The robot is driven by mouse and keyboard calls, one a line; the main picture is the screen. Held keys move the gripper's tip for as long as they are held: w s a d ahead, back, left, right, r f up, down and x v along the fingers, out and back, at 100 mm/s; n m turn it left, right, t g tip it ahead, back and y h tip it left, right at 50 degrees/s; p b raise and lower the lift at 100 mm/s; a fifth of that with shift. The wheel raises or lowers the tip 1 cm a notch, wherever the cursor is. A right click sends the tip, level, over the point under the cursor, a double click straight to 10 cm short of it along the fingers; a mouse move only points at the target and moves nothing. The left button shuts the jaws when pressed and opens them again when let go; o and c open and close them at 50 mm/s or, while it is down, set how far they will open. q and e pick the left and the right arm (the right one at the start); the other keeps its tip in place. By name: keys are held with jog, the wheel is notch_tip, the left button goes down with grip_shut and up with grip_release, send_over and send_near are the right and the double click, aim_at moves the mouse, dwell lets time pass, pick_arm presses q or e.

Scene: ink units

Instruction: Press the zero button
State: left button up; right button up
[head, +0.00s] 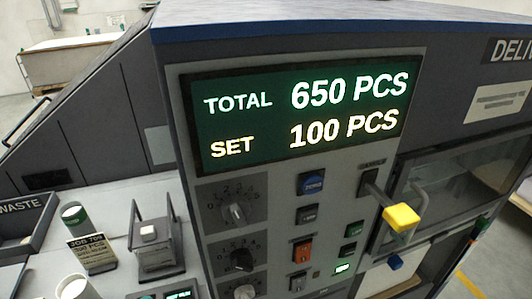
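The zero button (312,184) is a blue square button with white lettering that looks like "ZERO". It sits at the top of the button columns on the grey control panel, below the display. The display (300,110) reads TOTAL 650 PCS and SET 100 PCS. Nothing covers the button or touches it. Neither of my grippers shows in the head view.
A lever with a yellow knob (401,217) sticks out right of the buttons. Below are dark buttons, an orange-red switch (301,250) and rotary dials (235,212). A job card (91,253), a grey frame (152,240) and a WASTE tray (22,222) stand left.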

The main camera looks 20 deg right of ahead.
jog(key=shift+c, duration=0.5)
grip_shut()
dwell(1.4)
